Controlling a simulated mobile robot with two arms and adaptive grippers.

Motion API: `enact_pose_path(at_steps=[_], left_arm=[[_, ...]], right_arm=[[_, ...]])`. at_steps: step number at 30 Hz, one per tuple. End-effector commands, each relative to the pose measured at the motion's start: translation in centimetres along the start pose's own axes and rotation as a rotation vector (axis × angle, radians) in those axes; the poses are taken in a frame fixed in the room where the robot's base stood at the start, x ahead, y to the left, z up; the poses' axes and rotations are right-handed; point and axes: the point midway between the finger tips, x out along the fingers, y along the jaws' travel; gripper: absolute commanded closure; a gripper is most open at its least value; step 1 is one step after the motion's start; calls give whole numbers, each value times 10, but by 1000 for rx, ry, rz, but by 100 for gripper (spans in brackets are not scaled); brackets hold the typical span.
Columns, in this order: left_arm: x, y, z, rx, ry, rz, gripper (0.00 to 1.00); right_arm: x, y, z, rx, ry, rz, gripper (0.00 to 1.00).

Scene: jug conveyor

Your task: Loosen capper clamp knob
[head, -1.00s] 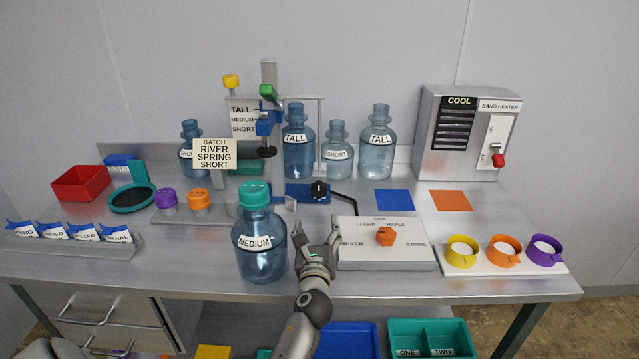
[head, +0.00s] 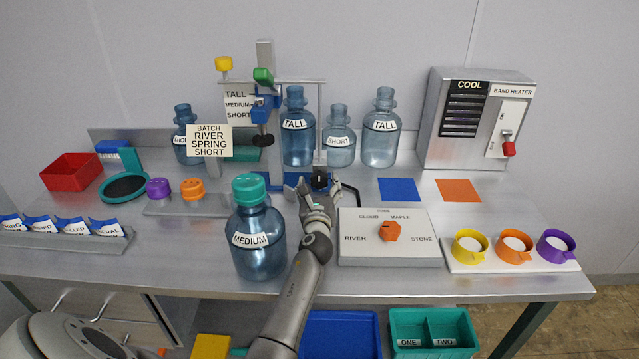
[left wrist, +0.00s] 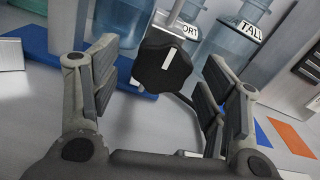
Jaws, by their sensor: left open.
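A black clamp knob with a white mark (left wrist: 165,68) sits on a blue base at the capper. In the head view the knob (head: 320,177) is partly hidden behind my gripper. My left gripper (head: 318,187) is open, its fingers pointing at the knob. In the left wrist view the knob lies between the open fingers of this gripper (left wrist: 158,62), toward their tips; I cannot tell if either finger touches it. The capper stand (head: 265,60) has a green handle (head: 263,76) and a blue slide with a black pad. My right gripper is not in view.
A medium jug with a teal cap (head: 258,240) stands close left of my left arm. A selector box with an orange knob (head: 365,250) lies close right. Tall and short jugs (head: 298,128) stand behind the clamp. Blue and orange mats (head: 400,190) lie clear to the right.

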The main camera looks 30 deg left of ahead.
Motion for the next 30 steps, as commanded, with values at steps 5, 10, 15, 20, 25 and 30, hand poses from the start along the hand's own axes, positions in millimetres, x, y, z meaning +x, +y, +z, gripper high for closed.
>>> enact_pose_path(at_steps=[5, 10, 15, 20, 25, 30], left_arm=[[14, 0, 0, -1, 0, 1, 31], [17, 0, 0, -1, 0, 0, 31], [17, 0, 0, -1, 0, 0, 31], [17, 0, 0, -1, 0, 0, 49], [17, 0, 0, 0, 0, 0, 71], [17, 0, 0, -4, 1, 0, 77]], right_arm=[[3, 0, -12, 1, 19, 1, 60], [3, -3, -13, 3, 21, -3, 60], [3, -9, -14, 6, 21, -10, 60], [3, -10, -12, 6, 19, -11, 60], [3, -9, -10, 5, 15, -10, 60], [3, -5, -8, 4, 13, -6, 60]])
